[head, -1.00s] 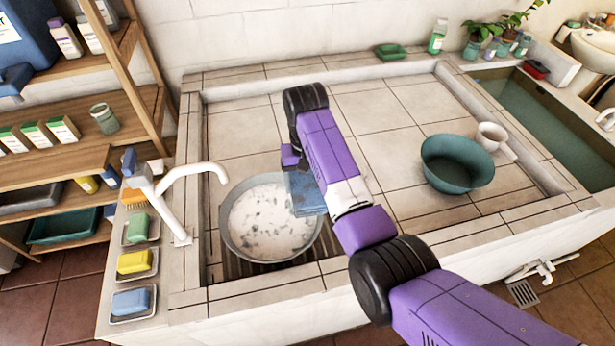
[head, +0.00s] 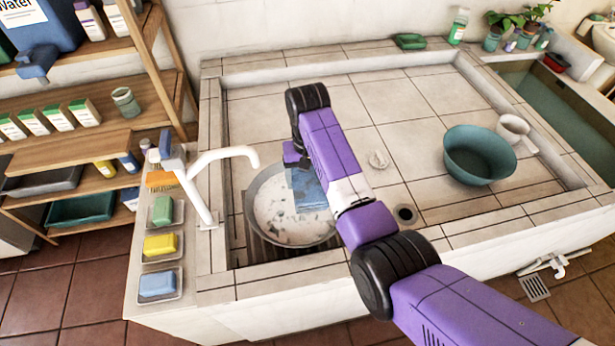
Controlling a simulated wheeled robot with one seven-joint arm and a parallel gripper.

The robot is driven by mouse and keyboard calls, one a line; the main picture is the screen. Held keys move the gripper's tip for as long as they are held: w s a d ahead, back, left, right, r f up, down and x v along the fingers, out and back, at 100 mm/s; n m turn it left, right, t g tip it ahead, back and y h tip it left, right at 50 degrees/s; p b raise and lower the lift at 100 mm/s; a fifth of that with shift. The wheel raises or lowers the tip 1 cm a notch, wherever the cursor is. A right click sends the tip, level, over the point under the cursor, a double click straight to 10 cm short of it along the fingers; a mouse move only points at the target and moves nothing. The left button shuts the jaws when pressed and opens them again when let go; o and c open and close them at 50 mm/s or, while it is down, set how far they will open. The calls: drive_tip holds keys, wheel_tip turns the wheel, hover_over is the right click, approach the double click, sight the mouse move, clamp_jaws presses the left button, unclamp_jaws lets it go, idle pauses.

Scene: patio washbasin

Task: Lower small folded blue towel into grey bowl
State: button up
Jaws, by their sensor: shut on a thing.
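The grey bowl (head: 253,197) stands on a dark slatted grate at the left front of the tiled basin. Pale speckled contents show inside it. The small folded blue towel (head: 308,190) hangs from my gripper (head: 294,158) over the right part of the bowl. My gripper is shut on the towel. My purple arm hides part of the gripper and the bowl's right rim. I cannot tell whether the towel's lower edge touches the contents.
A white tap (head: 215,165) arches beside the bowl's left rim. Soaps on dishes line the left ledge, including a yellow soap (head: 160,244). A drain hole (head: 405,214) and round stopper (head: 378,159) lie mid-basin.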

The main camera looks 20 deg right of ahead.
drive_tip(key=shift+f, duration=0.1)
idle(0.3)
drive_tip(key=shift+f+b, duration=3.6)
drive_tip(key=shift+f, duration=2)
drive_tip(key=shift+f, duration=0.1)
drive_tip(key=o, duration=1.5)
